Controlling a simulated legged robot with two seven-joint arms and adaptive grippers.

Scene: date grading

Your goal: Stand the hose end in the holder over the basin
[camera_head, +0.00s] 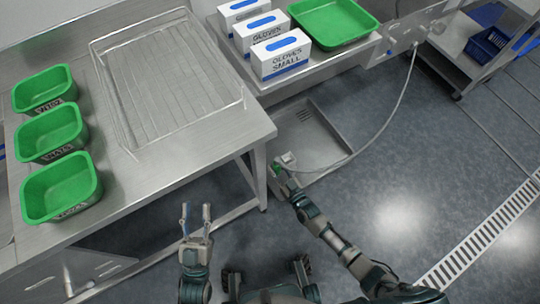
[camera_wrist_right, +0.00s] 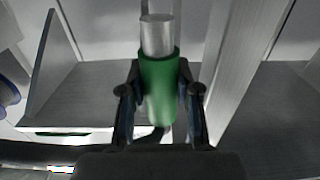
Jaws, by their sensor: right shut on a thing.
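The hose end has a green sleeve (camera_wrist_right: 159,85) and a bare metal tip (camera_wrist_right: 156,35) in the right wrist view. My right gripper (camera_wrist_right: 160,100) is shut on the green sleeve, with one finger on each side. In the head view my right gripper (camera_head: 279,170) is at the near left part of the grey basin (camera_head: 300,129), beside the table leg. A small pale fitting (camera_head: 288,157) shows just beyond it; I cannot tell whether this is the holder. The grey hose (camera_head: 392,112) curves from the wall fitting to my right gripper. My left gripper (camera_head: 196,212) is open and empty.
A steel table (camera_head: 185,150) with a wire rack and green tubs stands at left, its edge close to my right gripper. A bench behind the basin holds glove boxes (camera_head: 281,57) and a green tray (camera_head: 334,20). Floor at right is clear up to the drain grate (camera_head: 485,235).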

